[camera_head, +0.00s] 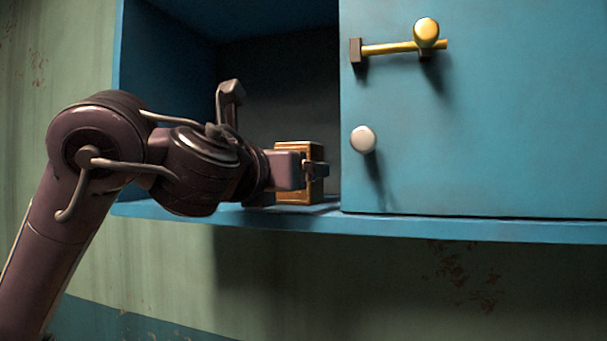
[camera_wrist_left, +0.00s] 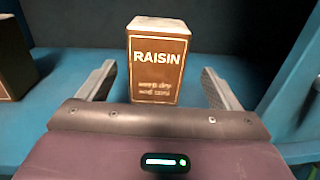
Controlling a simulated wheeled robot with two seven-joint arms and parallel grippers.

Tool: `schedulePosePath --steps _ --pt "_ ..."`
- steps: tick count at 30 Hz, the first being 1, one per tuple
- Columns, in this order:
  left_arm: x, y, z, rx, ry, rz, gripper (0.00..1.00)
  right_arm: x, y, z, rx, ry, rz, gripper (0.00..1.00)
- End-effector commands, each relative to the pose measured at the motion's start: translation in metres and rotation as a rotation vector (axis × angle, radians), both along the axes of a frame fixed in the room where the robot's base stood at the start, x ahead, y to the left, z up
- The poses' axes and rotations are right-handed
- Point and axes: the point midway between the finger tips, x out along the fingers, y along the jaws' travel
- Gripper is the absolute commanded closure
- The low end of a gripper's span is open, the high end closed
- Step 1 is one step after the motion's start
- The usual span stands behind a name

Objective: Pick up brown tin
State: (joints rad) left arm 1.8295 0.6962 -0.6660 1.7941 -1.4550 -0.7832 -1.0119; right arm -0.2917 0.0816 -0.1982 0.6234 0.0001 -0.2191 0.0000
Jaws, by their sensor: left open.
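The brown tin (camera_head: 299,151) stands upright on the shelf of the blue cabinet, partly hidden by my left gripper in the head view. In the left wrist view the brown tin (camera_wrist_left: 158,62) shows its label, "RAISIN", and lies between and a little beyond the two finger lines. My left gripper (camera_head: 313,170) is inside the cabinet opening at the tin. In the left wrist view my left gripper (camera_wrist_left: 158,80) is open, with one finger on each side and visible gaps to the tin. My right gripper is not in view.
A second brown box (camera_wrist_left: 14,62) stands at the left edge of the wrist view. A blue cabinet door (camera_head: 480,130) with a yellow latch (camera_head: 400,47) and a pale knob (camera_head: 363,139) covers the right side. The blue shelf (camera_head: 160,210) is bare at the left.

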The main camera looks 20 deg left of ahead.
Motion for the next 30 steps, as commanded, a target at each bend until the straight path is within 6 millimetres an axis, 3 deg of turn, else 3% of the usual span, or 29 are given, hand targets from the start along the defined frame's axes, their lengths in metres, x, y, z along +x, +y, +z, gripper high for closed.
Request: schedulePosePath --steps 3,7,19,29,30 --pt "0.009 0.000 -0.002 -0.004 0.007 0.000 0.15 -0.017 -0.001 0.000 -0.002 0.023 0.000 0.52" --pt "0.014 0.000 -0.002 -0.004 0.007 0.002 0.15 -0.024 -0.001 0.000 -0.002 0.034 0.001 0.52" --pt "0.058 -0.001 0.004 -0.004 0.009 0.003 0.15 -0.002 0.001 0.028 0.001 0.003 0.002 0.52" --pt "0.064 -0.002 0.002 -0.004 0.006 0.003 0.15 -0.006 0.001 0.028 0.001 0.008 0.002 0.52" --pt "0.064 -0.002 0.002 -0.004 0.006 0.003 0.18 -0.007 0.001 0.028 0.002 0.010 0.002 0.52"
